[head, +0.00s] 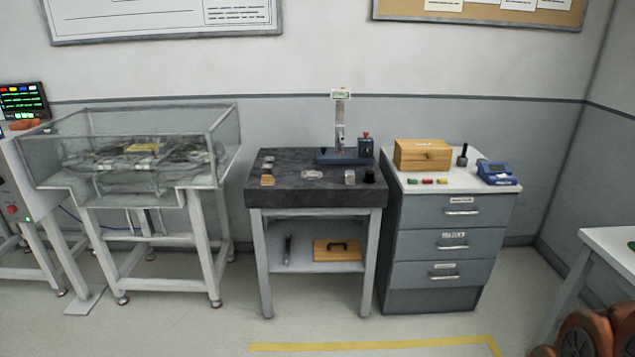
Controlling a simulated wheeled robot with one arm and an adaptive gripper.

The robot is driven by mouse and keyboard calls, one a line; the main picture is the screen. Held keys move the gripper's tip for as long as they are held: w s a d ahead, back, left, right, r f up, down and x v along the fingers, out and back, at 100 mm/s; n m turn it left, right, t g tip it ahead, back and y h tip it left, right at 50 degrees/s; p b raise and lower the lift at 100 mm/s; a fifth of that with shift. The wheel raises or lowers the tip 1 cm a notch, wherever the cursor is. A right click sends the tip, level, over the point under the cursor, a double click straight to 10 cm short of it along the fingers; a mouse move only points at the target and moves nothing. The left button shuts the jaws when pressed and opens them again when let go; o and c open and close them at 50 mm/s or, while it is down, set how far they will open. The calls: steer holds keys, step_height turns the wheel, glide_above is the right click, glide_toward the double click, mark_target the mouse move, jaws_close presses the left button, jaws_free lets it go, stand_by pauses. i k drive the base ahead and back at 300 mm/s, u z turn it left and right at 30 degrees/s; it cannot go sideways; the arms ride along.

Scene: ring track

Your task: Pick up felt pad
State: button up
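I cannot single out the felt pad with certainty. Small items lie on the dark stone-topped table (290,191): a flat pale round piece (312,174) near its middle, a small tan block (267,180) at the left, a grey metal block (350,177) and a black round piece (370,177) at the right. A green patch (632,246) shows on the white table at the right edge, cut off by the frame.
A gauge stand (340,140) stands at the back of the stone table. A grey drawer cabinet (450,240) bears a wooden box (422,155) and a blue device (497,173). A glass-walled bench (130,150) stands left. Open floor lies in front, with a yellow line (370,345).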

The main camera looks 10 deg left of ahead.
mark_target(267, 180)
steer(key=z, duration=0.1)
steer(key=i, duration=1.15)
steer(key=u, duration=0.65)
steer(key=i, duration=1.3)
steer(key=u, duration=1.45)
steer(key=i, duration=0.5)
steer(key=u, duration=0.45)
